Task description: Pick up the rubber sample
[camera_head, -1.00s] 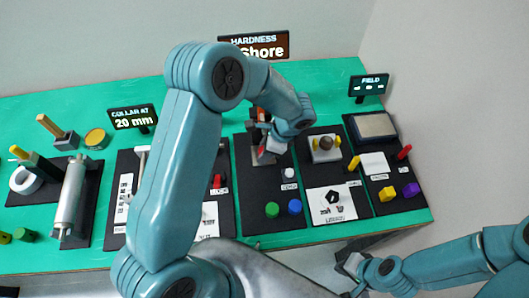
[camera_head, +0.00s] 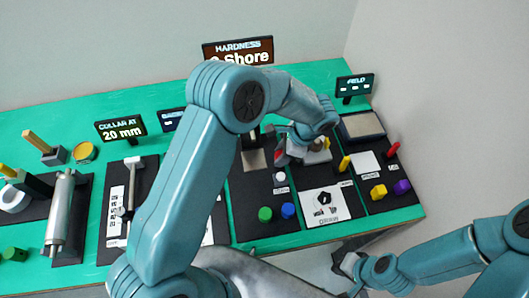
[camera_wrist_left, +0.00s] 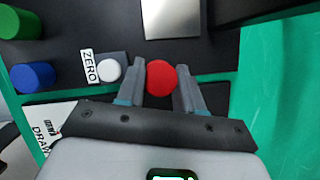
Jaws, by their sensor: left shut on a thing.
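My left gripper (camera_head: 283,150) is shut on a round red sample (camera_wrist_left: 161,77). In the left wrist view the sample sits between the two grey fingertips. The gripper holds it to the right of the bare metal plate (camera_head: 254,160) of the hardness station, which also shows at the top of the left wrist view (camera_wrist_left: 170,18). A green cylinder (camera_head: 265,214) and a blue cylinder (camera_head: 288,211) stand at the front of that station's black mat. My right gripper (camera_head: 346,264) is low, off the table's front edge; its jaws are too small to read.
A white ZERO button (camera_wrist_left: 109,70) is beside the gripper. The hardness sign (camera_head: 238,51) stands behind. To the right are a yellow block (camera_head: 378,191), a purple block (camera_head: 402,187) and a grey pad (camera_head: 362,125). My left arm hides the middle stations.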

